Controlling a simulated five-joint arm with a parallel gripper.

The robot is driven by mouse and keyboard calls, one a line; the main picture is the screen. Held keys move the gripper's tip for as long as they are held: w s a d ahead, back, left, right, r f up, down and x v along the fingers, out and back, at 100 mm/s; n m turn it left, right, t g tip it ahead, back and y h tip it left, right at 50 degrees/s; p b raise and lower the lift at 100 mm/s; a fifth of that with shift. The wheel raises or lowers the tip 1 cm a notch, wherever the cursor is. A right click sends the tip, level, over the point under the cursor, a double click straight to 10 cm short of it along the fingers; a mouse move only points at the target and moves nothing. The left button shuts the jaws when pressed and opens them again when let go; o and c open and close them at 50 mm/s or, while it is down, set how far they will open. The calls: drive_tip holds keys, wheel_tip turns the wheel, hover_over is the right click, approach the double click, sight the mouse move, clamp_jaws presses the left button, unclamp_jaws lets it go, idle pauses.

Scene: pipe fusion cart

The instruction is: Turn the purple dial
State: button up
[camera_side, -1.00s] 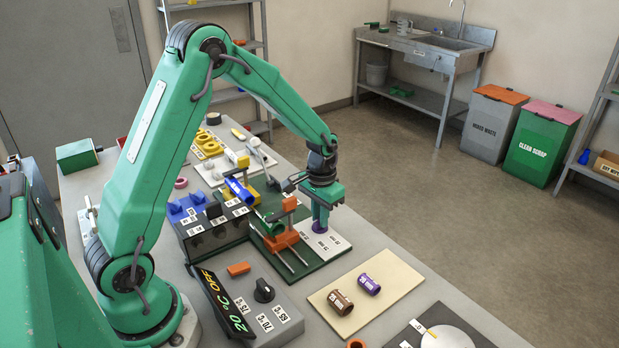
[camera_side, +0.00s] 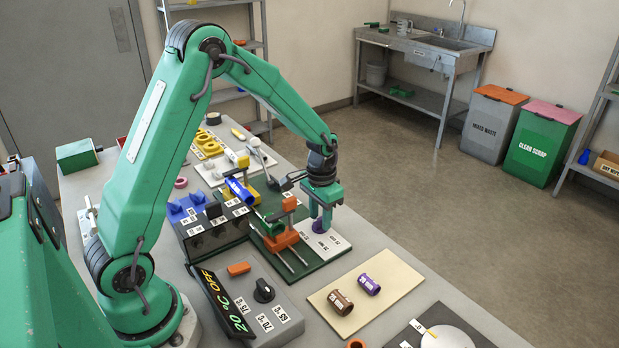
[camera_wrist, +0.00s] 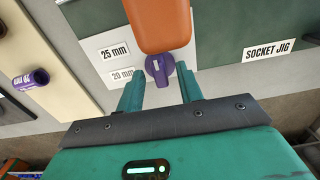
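The purple dial (camera_wrist: 160,68) has a raised grip bar with a small white mark. It sits by white labels reading 25 mm (camera_wrist: 115,52) and 20 mm. My gripper (camera_wrist: 160,90) is open, with a green finger on either side of the dial's near end and a visible gap between each finger and the bar. In the side view my gripper (camera_side: 324,222) points down over the dial (camera_side: 319,227), which is partly hidden by the fingers.
An orange clamp block (camera_side: 281,240) on rails stands close to the left of the gripper. A cream board (camera_side: 375,310) with a brown coupling (camera_side: 340,302) and a purple coupling (camera_side: 369,285) lies nearer the camera. A black knob (camera_side: 264,290) sits on the grey control panel.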

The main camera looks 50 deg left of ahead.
sight(320, 218)
wheel_tip(320, 218, up, 7)
drive_tip(key=shift+r, duration=0.4)
idle(0.4)
drive_tip(key=s+d+r+t, duration=0.2)
drive_tip(key=s+d+r, duration=0.1)
drive_tip(key=s+r, duration=0.65)
drive_tip(key=s+d+r+t, duration=0.1)
drive_tip(key=s+r, duration=0.1)
drive_tip(key=s, duration=0.4)
drive_tip(key=s+d+r+t, duration=0.1)
drive_tip(key=s+r+t, duration=0.1)
drive_tip(key=s, duration=0.4)
drive_tip(key=shift+d+t, duration=0.25)
drive_tip(key=shift+t, duration=0.05)
